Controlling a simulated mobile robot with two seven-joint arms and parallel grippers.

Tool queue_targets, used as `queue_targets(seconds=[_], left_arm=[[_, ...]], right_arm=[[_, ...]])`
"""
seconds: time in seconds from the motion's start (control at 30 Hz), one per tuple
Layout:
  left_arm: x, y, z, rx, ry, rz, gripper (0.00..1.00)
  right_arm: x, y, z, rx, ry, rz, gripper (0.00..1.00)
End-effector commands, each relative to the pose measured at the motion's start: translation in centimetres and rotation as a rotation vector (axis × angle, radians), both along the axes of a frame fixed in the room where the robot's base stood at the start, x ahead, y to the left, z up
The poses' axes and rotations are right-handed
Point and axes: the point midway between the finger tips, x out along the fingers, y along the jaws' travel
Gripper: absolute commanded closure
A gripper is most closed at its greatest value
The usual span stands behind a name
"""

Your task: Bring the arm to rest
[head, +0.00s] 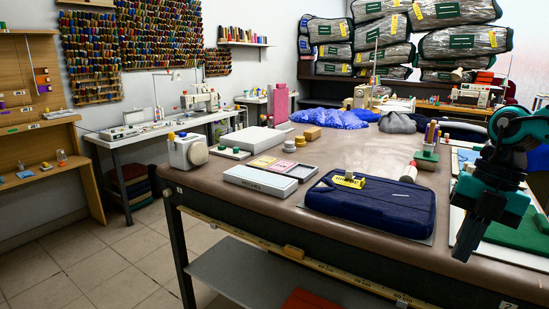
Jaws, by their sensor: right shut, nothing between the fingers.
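My right gripper (466,250) hangs in from the right side of the head view, over the right front part of the worktable. Its dark fingers point down and are shut with nothing between them. A dark blue bagged comforter (385,207) with a yellow tag lies flat near the table's front edge, to the left of the gripper and apart from it. My left gripper does not show.
The brown worktable (345,158) holds a grey tray (261,181), a white box (252,140) and blue fabric (328,118). A green pad (515,232) lies behind my right arm. Bagged comforters (460,41) are stacked on a back shelf. Tiled floor (80,265) is clear at left.

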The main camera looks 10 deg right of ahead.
Motion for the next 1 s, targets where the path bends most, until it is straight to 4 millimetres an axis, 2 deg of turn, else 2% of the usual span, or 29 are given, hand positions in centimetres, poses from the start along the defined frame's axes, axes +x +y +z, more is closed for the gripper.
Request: queue_targets(seconds=[0.27, 0.6, 0.83, 1.0], left_arm=[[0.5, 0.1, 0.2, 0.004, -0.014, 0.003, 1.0], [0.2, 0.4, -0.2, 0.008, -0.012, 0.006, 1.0], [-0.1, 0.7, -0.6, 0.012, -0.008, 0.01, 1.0], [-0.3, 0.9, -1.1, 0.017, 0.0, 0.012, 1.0]], right_arm=[[-0.2, 0.1, -5.5, 0.388, -0.147, -0.171, 1.0], [-0.6, 0.4, -13.4, 0.832, -0.402, -0.619, 1.0], [-2.1, 1.3, -19.7, 0.98, -0.502, -1.024, 1.0], [-4.0, 3.4, -24.8, 1.015, -0.495, -1.342, 1.0]])
